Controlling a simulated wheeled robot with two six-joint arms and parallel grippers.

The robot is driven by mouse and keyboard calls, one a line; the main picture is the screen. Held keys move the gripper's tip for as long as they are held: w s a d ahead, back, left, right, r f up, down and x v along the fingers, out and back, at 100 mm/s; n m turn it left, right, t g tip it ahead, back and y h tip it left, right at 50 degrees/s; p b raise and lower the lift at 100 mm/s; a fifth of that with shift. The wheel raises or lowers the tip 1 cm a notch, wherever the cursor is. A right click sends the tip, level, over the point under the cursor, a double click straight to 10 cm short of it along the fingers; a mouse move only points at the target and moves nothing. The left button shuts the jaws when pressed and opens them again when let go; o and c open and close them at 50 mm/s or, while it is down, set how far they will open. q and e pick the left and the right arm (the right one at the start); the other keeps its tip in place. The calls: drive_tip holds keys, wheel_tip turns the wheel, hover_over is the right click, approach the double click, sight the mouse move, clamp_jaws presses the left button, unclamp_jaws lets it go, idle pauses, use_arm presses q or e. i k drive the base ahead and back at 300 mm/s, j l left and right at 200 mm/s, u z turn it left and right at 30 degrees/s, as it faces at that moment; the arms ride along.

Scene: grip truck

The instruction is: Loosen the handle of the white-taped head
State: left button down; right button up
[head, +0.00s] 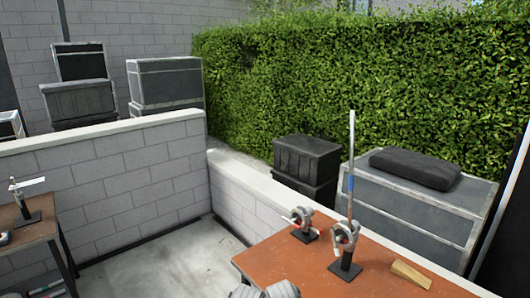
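A grip head (303,217) stands on a small black base on the brown table at the front right, with a pale piece at its left side. A second grip head (345,232) on a black base to its right holds a tall upright rod (351,150) with a blue band. A third stand (20,199) on the left table carries a whitish bar (31,183) pointing right. Which head bears white tape, and how its handle sits, is too small to tell. Neither of my grippers can be made out.
A wooden wedge (410,273) lies on the brown table (300,265). A grey rounded object, unclear, shows at the bottom edge. Low block walls (110,175) enclose bare floor (170,262) between the tables. Cases (420,205) and a hedge stand behind.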

sight(336, 240)
drive_tip(key=i+j, duration=0.1)
drive_tip(key=j, duration=0.15)
drive_tip(key=i+j, duration=0.1)
drive_tip(key=j, duration=0.15)
drive_tip(key=i+j+z, duration=0.15)
drive_tip(key=j+z, duration=0.25)
drive_tip(key=z, duration=1.2)
